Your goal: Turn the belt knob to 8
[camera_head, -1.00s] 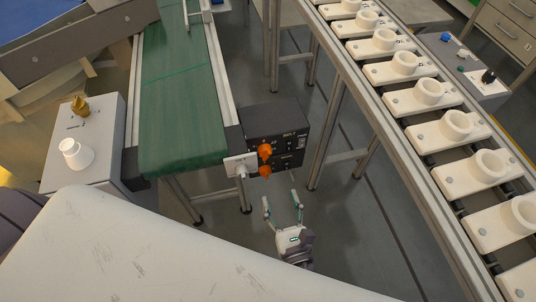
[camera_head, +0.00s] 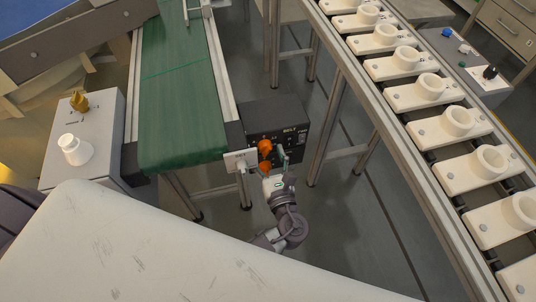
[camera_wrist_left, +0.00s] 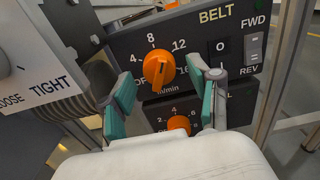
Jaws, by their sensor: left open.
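The belt knob (camera_wrist_left: 158,68) is orange and sits under the word BELT on the black control box, with a scale of OFF, 4, 8, 12 and 16 m/min. Its exact pointer setting is hard to read. It also shows in the head view (camera_head: 265,146). My left gripper (camera_wrist_left: 152,82) is open, with one teal-padded finger left of the knob and the other right of it. I cannot tell whether either touches it. In the head view the left gripper (camera_head: 274,168) is at the box front, partly hiding it. My right gripper is out of view.
A second orange knob (camera_wrist_left: 179,123) sits below, between the fingers. A 0 switch (camera_wrist_left: 221,50) and a FWD/REV switch (camera_wrist_left: 254,48) lie to the right. A white LOOSE/TIGHT plate (camera_wrist_left: 30,60) stands close left. The green belt (camera_head: 180,100) and a conveyor of white holders (camera_head: 430,90) flank the box.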

